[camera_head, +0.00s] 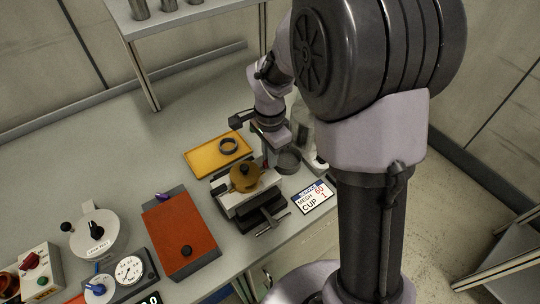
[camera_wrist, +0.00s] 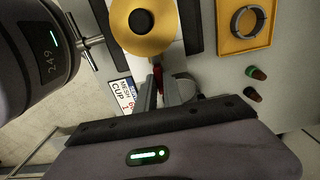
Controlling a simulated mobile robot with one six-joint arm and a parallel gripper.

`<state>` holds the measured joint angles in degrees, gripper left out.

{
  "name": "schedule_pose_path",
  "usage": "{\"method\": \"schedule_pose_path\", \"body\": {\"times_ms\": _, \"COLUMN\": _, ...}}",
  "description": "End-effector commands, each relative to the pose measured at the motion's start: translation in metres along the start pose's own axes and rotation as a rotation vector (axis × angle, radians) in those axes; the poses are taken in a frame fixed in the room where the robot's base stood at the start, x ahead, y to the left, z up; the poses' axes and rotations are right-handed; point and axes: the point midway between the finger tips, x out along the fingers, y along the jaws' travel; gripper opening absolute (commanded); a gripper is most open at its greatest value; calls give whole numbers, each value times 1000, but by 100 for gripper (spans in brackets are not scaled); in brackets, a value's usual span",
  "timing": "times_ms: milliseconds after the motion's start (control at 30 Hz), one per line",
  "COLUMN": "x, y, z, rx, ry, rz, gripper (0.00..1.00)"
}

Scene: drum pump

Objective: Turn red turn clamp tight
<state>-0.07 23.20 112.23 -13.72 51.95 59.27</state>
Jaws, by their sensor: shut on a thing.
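The red turn clamp (camera_wrist: 158,84) shows in the wrist view as a small red piece between the fingers of my gripper (camera_wrist: 160,92). My gripper is shut on it. The fingers hide most of the clamp. It sits just beside a fixture with a round yellow disc (camera_wrist: 141,24) that has a black knob at its centre. In the head view the disc (camera_head: 244,178) lies on the fixture, and my gripper (camera_head: 268,153) reaches down at its far right side. The clamp is too hidden there to make out.
A yellow tray (camera_head: 203,166) with a grey ring (camera_head: 228,146) lies behind the fixture. A label card (camera_head: 314,197) and a grey cup (camera_head: 288,161) are to the right. An orange-red box (camera_head: 178,235) and dial devices (camera_head: 94,232) stand to the left. The back left of the table is clear.

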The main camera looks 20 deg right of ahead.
Motion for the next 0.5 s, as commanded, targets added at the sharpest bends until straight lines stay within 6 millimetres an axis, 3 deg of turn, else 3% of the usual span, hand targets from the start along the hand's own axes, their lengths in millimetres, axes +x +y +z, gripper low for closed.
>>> {"method": "schedule_pose_path", "body": {"times_ms": 233, "x": -1, "y": -1, "z": 0, "rx": 2, "ry": 0, "rz": -2, "gripper": 0}}
{"method": "schedule_pose_path", "body": {"times_ms": 267, "x": -1, "y": -1, "z": 0, "rx": 2, "ry": 0, "rz": -3, "gripper": 15}}
{"method": "schedule_pose_path", "body": {"times_ms": 333, "x": -1, "y": -1, "z": 0, "rx": 1, "ry": 0, "rz": -2, "gripper": 29}}
{"method": "schedule_pose_path", "body": {"times_ms": 367, "x": -1, "y": -1, "z": 0, "rx": 1, "ry": 0, "rz": -2, "gripper": 33}}
{"method": "schedule_pose_path", "body": {"times_ms": 500, "x": 0, "y": 0, "z": 0, "rx": 0, "ry": 0, "rz": -1, "gripper": 33}}
